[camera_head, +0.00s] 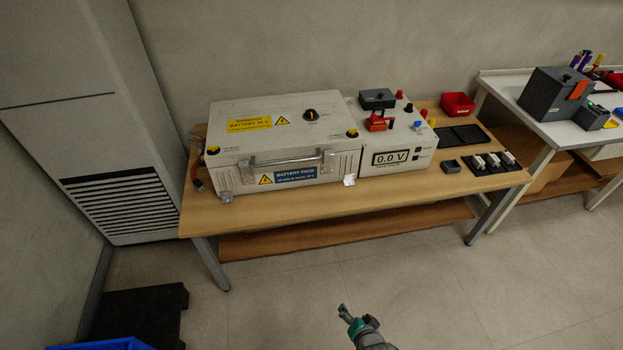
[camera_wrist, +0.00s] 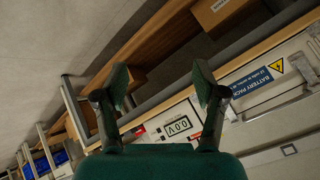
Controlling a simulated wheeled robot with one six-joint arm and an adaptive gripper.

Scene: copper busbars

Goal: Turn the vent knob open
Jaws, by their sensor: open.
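The battery pack (camera_head: 280,143) is a white case lying closed on the wooden table. A round black vent knob (camera_head: 310,115) with a yellow mark sits on its lid, right of the yellow warning label. My gripper (camera_head: 345,313) is in front of the table, over the floor, well apart from the pack and the knob. In the wrist view my gripper (camera_wrist: 160,88) has its two fingers spread with nothing between them. The battery pack label (camera_wrist: 257,80) shows at the right of that view; I cannot make out the knob there.
A meter box (camera_head: 390,158) reading 0.0 V stands right of the pack, with a red bin (camera_head: 457,104) behind it. A white bench (camera_head: 560,130) is at the right, a tall white cabinet (camera_head: 80,120) at the left.

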